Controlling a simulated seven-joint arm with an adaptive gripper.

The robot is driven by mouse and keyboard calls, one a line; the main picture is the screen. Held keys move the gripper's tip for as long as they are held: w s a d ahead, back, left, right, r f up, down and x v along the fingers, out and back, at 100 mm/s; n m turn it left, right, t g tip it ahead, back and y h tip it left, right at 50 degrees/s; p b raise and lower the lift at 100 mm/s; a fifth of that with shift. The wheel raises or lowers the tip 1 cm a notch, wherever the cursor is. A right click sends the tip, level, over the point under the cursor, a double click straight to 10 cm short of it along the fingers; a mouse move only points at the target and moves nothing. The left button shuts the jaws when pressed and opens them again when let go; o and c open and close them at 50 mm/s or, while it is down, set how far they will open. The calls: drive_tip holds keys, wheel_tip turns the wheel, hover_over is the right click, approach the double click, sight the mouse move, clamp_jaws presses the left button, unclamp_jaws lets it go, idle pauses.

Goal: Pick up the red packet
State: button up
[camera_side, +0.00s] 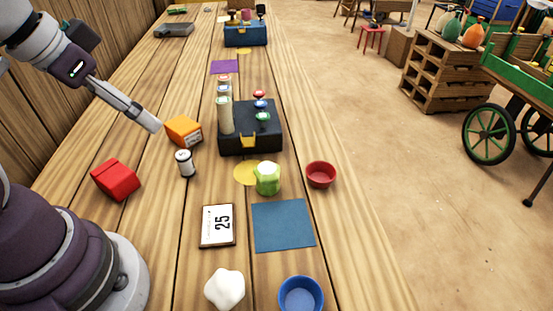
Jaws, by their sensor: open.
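The red packet (117,180) is a small bright red block lying on the wooden table at the left, near my base. My gripper (153,124) is above the table, up and to the right of the red packet and apart from it. Its tip is close to the left side of an orange box (183,131) in the picture; whether they touch cannot be told. The gripper is seen edge-on, looks open and holds nothing that I can see.
Right of the packet stands a small white-and-black canister (185,163). Further right are a dark box with cylinders (251,139), a green lump (267,178), a red bowl (321,174), a "25" card (218,225), a blue mat (284,238), a white lump (225,289) and a blue bowl (301,295).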

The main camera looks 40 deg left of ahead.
drive_tip(key=shift+o, duration=1.1)
drive_tip(key=m+g, duration=0.6)
drive_tip(key=m, duration=1.1)
hover_over(111, 172)
drive_tip(key=f, duration=0.9)
drive_tip(key=shift+s+a+f, duration=0.15)
drive_tip(key=shift+a+f, duration=0.15)
drive_tip(key=shift+f, duration=0.05)
drive_tip(key=f, duration=1)
drive_tip(key=shift+d+f, duration=0.25)
drive_tip(key=c, duration=1.3)
